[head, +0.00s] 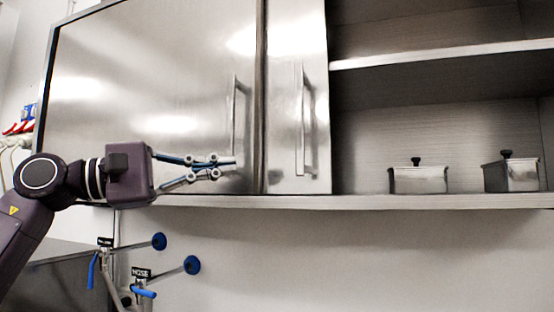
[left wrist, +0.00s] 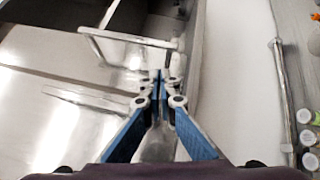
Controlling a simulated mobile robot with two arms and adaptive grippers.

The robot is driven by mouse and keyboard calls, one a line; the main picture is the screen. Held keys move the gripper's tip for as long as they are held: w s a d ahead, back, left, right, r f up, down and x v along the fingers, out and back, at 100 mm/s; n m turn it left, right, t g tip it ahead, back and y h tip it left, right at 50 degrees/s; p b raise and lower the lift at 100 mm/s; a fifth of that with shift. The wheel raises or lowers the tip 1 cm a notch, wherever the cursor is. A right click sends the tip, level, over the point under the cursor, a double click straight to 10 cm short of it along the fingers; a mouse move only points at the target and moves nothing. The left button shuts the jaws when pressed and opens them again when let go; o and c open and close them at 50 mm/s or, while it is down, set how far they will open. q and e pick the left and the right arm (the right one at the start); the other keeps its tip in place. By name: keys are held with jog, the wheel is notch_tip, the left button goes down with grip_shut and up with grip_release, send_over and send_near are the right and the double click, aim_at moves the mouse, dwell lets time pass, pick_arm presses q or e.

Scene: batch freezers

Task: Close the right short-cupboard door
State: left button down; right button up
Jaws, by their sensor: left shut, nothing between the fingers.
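The right cupboard door (head: 283,90) is a narrow strip of shiny metal beside the wide left door (head: 150,70). Its upright bar handle (head: 303,120) also shows in the left wrist view (left wrist: 130,38). Right of this door the cupboard stands open. The left door's handle (head: 235,110) shows nearer in the left wrist view (left wrist: 90,95). My left gripper (head: 233,162) is shut and empty, in front of the left door's lower right corner, left of the right door's handle. In the wrist view its tips (left wrist: 158,78) point toward the right door. My right gripper is not in view.
Two metal pots with black knobs, one nearer (head: 418,180) and one farther right (head: 512,177), stand in the open bay under an empty shelf (head: 440,54). The wall under the cupboard's right part is clear.

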pick_arm(q)
jog(key=a+r+m+y, duration=0.2)
jog(key=a, duration=0.1)
jog(key=p, duration=0.5)
send_near(297, 143)
jog(key=shift+w+d+f, duration=1.3)
jog(key=shift+w+d, duration=0.6)
jog(key=shift+d, duration=0.75)
jog(key=shift+t, duration=0.3)
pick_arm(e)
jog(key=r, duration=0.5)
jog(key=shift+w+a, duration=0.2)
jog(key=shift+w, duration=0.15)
pick_arm(q)
jog(key=shift+w, duration=0.1)
